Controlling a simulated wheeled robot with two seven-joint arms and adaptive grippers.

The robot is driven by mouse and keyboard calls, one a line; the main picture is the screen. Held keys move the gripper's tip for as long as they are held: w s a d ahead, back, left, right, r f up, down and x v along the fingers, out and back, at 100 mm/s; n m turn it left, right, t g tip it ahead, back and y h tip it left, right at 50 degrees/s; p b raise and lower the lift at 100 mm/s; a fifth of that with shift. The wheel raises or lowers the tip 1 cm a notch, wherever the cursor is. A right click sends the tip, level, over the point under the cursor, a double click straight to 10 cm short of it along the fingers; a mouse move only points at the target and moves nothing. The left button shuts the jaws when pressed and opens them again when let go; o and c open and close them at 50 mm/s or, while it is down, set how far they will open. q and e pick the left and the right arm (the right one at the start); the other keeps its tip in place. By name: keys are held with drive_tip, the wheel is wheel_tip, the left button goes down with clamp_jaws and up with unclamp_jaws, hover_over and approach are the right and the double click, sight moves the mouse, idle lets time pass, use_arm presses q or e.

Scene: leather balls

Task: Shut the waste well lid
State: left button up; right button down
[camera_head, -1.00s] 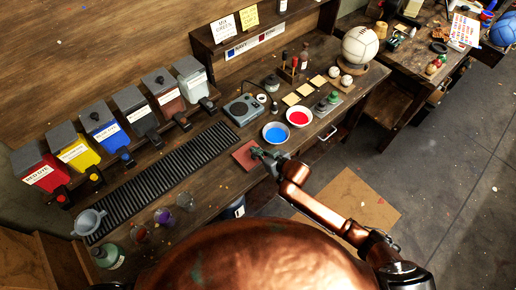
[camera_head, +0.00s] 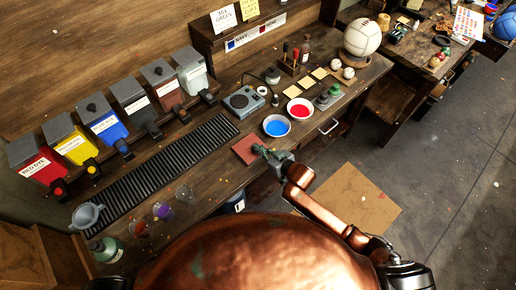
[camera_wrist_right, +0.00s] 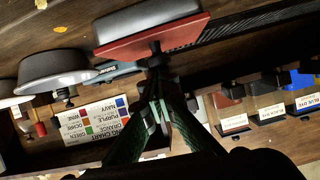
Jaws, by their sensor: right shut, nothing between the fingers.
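The waste well lid appears to be the reddish square plate (camera_head: 246,150) at the bench's front edge in the head view. In the right wrist view, a red-edged plate with a pale grey face (camera_wrist_right: 150,22) and a small dark knob fills the top middle. I cannot tell whether it is fully closed. My right gripper (camera_head: 260,149) is at the plate's right edge. In the right wrist view its green fingers (camera_wrist_right: 157,78) are together and empty, pointing at the knob; I cannot tell whether they touch it. My left gripper is not in view.
A blue bowl (camera_head: 276,126) and a red bowl (camera_head: 299,109) stand just behind my right gripper. A black slatted grate (camera_head: 165,170) runs left of the plate, with dye bins behind it. Small jars (camera_head: 162,211) stand along the front edge. A cardboard sheet (camera_head: 350,200) lies on the floor.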

drive_tip(key=shift+s+f, duration=0.1)
drive_tip(key=shift+f, duration=0.15)
drive_tip(key=shift+r, duration=0.15)
drive_tip(key=shift+r+p, duration=0.4)
drive_tip(key=shift+p, duration=0.15)
drive_tip(key=r+p, duration=0.3)
drive_tip(key=shift+w+r, duration=0.2)
drive_tip(key=shift+r, duration=0.1)
drive_tip(key=f+b+v, duration=0.1)
drive_tip(key=v, duration=0.9)
drive_tip(key=shift+s+d+f, duration=0.1)
drive_tip(key=shift+d+f, duration=0.05)
